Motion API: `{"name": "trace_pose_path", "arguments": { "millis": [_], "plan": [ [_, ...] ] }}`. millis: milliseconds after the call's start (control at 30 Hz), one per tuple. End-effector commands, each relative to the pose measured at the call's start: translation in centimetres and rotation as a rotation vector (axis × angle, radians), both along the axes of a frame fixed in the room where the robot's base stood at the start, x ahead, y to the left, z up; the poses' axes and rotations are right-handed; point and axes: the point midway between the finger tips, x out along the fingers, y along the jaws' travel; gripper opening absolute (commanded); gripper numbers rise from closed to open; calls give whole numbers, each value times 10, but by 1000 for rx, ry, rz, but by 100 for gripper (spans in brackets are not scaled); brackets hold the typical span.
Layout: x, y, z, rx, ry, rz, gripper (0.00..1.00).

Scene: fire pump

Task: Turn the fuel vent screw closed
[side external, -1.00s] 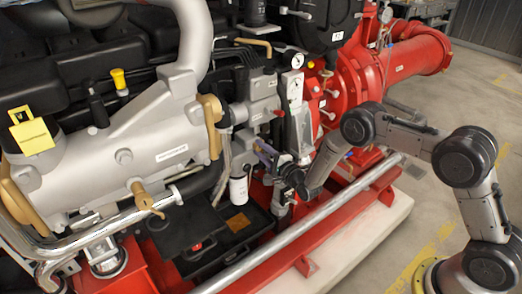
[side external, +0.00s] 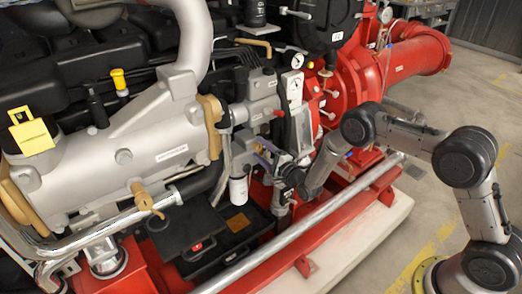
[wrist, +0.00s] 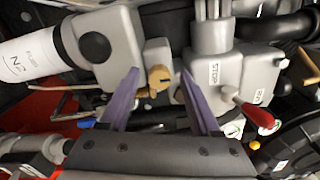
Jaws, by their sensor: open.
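A small brass-coloured screw knob (wrist: 159,78) sticks out from the grey housing in the middle of the wrist view. It looks like the fuel vent screw; no label on it can be read. My gripper (wrist: 159,73) is open, with one purple finger on each side of the knob and a gap to it on both sides. I cannot tell how deep the fingertips reach. In the side external view my gripper (side external: 264,152) is at the engine's side, above the white filter, and the screw cannot be made out there.
A white filter canister (wrist: 30,60) is left of the fingers in the wrist view. A red-knobbed lever (wrist: 262,116) and a grey housing marked STOP (wrist: 212,75) are close on the right. A silver rail (side external: 300,232) runs below my arm. Open floor (side external: 400,240) is at right.

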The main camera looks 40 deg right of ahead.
Motion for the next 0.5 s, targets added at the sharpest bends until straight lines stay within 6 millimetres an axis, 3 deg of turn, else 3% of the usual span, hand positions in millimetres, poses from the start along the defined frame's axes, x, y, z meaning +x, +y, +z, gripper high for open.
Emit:
{"name": "trace_pose_path", "arguments": {
  "millis": [167, 500],
  "plan": [
    [-16, 0, 0, 0, 2, 1, 64],
    [-88, 0, 0, 0, 3, 0, 64]
  ]
}}
